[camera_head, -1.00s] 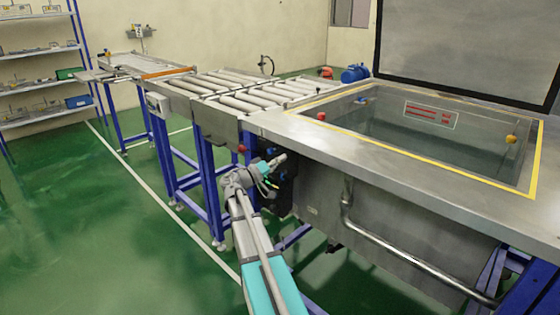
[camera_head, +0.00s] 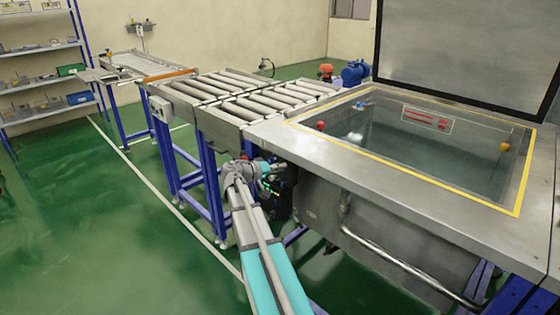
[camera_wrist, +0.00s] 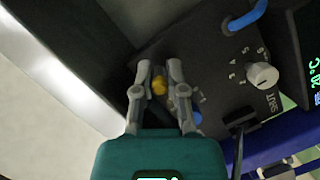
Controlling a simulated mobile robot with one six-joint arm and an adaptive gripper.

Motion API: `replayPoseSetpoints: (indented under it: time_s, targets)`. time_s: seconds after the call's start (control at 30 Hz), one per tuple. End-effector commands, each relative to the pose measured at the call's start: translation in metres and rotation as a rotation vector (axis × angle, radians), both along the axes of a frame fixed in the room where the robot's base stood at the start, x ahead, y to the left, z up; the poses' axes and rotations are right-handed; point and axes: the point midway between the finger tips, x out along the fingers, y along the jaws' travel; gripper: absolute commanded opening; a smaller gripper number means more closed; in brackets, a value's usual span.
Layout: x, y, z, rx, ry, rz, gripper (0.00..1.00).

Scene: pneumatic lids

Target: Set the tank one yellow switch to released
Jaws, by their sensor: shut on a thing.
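The yellow switch (camera_wrist: 159,85) is a small round knob on a dark control panel (camera_wrist: 215,55) in the wrist view. My gripper (camera_wrist: 160,75) is shut on it, with one grey finger on each side. The switch's exact setting cannot be read. In the head view my gripper (camera_head: 278,169) is at the dark panel on the front left corner of the steel tank (camera_head: 375,175). The yellow switch cannot be made out there.
A blue switch (camera_wrist: 196,117) sits close to my right finger. A white dial (camera_wrist: 262,75) with numbers, a blue hose (camera_wrist: 244,18) and a lit display (camera_wrist: 314,75) are further right. A roller conveyor (camera_head: 225,100) adjoins the tank. Green floor (camera_head: 100,230) is clear at left.

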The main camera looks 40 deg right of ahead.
Motion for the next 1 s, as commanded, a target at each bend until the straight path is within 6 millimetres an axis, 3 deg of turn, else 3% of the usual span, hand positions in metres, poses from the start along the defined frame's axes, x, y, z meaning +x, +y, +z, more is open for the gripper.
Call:
replayPoseSetpoints:
  time_s: [0.03,0.6,1.0]
  targets:
    - [0.0003,-0.0004,0.0086,0.031,0.003,-0.001,0.00]
    - [0.0005,-0.0023,0.0135,0.368,0.029,-0.001,0.00]
    - [0.0002,-0.0026,0.0117,0.448,0.035,-0.001,0.00]
